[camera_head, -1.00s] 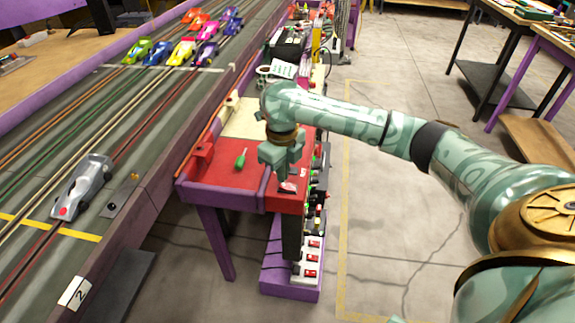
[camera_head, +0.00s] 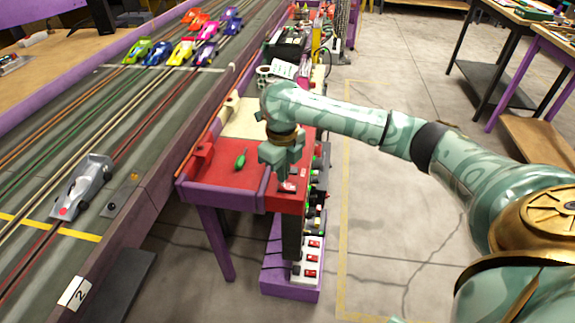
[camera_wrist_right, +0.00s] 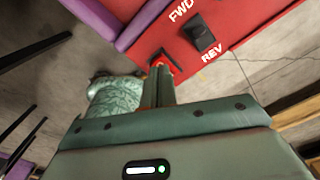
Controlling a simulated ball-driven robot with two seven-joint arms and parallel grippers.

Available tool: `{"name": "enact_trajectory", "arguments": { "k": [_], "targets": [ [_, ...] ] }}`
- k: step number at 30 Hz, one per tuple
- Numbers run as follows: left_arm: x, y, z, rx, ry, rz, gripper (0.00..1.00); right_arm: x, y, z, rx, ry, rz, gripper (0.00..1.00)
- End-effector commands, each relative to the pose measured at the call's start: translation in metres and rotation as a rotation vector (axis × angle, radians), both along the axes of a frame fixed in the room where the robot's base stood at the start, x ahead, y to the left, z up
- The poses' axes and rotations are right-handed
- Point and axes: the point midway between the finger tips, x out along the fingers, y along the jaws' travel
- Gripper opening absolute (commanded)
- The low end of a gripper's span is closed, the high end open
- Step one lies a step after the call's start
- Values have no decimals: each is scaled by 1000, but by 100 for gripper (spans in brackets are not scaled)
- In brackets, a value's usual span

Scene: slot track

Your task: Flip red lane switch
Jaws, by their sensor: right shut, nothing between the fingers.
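The lane switch (camera_wrist_right: 203,35) is a black rocker on a red panel, with white FWD and REV lettering on either side of it in the right wrist view. In the head view a small switch (camera_head: 288,187) shows on the red end of the track-side table, just below my right gripper (camera_head: 283,178). My right gripper is shut and empty, pointing down at the panel. In the wrist view its fingertips (camera_wrist_right: 161,68) are close to the red panel, beside the rocker. I cannot tell whether they touch. My left gripper is not in view.
The slot track (camera_head: 150,130) with a silver car (camera_head: 83,187) and several coloured cars runs at left. A green-handled tool (camera_head: 241,159) lies on the red tabletop (camera_head: 225,178). Power strips with red switches (camera_head: 311,258) stand below.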

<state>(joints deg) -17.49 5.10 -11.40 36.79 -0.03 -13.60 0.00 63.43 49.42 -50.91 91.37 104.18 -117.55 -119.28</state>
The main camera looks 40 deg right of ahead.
Motion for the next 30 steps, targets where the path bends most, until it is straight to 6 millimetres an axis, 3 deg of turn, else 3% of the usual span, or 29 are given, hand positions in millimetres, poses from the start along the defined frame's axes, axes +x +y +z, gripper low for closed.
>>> {"name": "enact_trajectory", "arguments": {
  "k": [30],
  "targets": [
    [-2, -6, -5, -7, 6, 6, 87, 0, 0, -16, 0, 1, 0, 0]
  ]
}}
